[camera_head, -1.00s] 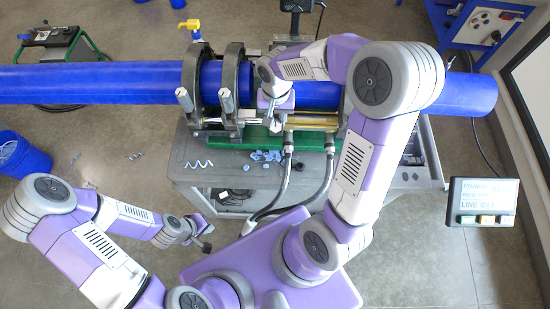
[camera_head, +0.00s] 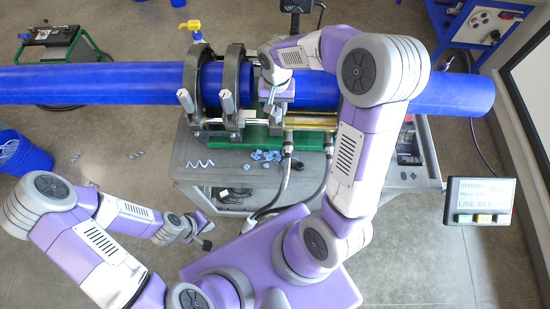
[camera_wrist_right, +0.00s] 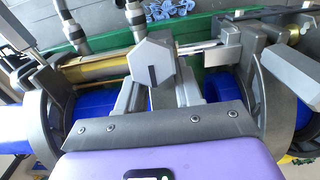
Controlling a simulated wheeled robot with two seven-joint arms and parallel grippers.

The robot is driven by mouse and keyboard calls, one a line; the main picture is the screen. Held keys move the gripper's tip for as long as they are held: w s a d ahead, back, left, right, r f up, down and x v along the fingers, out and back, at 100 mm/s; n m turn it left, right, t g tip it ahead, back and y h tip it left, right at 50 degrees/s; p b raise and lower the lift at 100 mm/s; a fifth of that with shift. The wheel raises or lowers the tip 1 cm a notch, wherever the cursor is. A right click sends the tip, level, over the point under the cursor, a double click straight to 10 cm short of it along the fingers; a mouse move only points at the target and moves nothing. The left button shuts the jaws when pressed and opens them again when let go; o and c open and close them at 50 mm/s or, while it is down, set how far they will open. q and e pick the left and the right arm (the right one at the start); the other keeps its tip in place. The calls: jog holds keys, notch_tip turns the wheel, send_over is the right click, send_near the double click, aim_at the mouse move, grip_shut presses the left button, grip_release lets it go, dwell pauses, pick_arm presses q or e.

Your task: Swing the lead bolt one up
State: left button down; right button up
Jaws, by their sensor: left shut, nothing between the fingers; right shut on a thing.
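My right gripper (camera_head: 270,98) is at the clamp cart, just right of the second clamp ring, over the blue pipe (camera_head: 130,83). In the right wrist view the gripper (camera_wrist_right: 155,92) is shut on a grey hexagonal bolt head (camera_wrist_right: 152,62) with a dark slot. The bolt's shank is mostly hidden by the fingers. Two other grey bolts, a left one (camera_head: 186,101) and a middle one (camera_head: 227,102), stand at the front of the clamp rings (camera_head: 237,75). My left gripper (camera_head: 203,242) is shut and empty, low in front of the cart, away from the bolts.
The grey cart top (camera_head: 210,172) bears blue shavings (camera_head: 265,156) and a white spiral strip. Dark hoses (camera_head: 285,180) hang at the front. A blue bucket (camera_head: 22,155) stands at left, and a display with buttons (camera_head: 480,201) is at right.

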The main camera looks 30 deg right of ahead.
jog(key=shift+w+d, duration=0.1)
jog(key=shift+w+d+r+p, duration=0.1)
jog(key=shift+w+d+p, duration=0.3)
jog(key=shift+w, duration=0.3)
jog(key=shift+w+d, duration=0.15)
jog(key=shift+w, duration=0.05)
